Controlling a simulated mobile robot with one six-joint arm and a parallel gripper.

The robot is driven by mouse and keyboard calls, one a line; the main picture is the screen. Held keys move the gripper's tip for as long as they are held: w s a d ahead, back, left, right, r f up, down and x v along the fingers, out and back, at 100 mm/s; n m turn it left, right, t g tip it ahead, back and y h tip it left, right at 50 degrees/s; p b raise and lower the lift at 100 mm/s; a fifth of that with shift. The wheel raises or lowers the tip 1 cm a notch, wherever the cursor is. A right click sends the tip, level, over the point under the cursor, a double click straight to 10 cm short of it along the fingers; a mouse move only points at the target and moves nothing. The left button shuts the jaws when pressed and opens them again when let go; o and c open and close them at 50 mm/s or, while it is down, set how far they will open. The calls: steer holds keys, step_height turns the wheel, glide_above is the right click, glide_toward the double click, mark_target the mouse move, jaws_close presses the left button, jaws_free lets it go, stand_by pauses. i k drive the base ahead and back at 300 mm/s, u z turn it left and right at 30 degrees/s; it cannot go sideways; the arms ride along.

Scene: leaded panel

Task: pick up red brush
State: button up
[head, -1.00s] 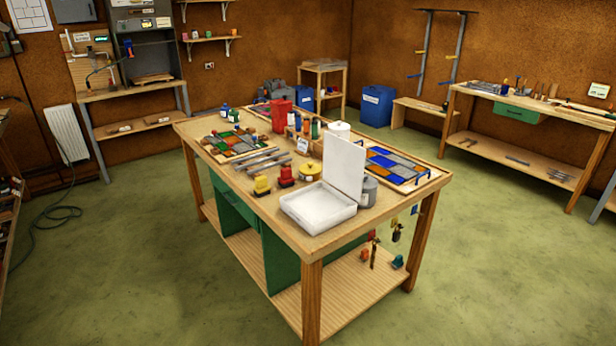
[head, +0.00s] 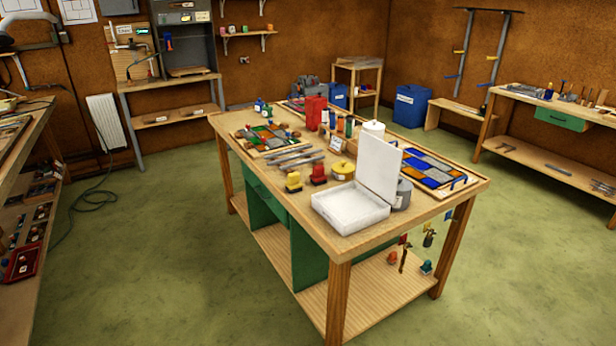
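A small red piece with an upright part (head: 318,175), which looks like the red brush, stands on the central worktable (head: 352,246) near its left long edge. A similar yellow piece (head: 293,182) stands just left of it. The open white case (head: 350,207) is to its right and nearer to me. At this size I cannot make out bristles. My gripper is not in view.
Metal strips (head: 295,158) and a colored glass panel (head: 265,138) lie farther back on the table. A red container (head: 316,112) stands behind. A side bench (head: 32,205) is at the left. Green floor (head: 165,250) is clear between bench and table.

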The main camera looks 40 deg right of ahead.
mark_target(318, 178)
steer(key=u, duration=0.2)
steer(key=i, duration=0.95)
steer(key=z, duration=0.3)
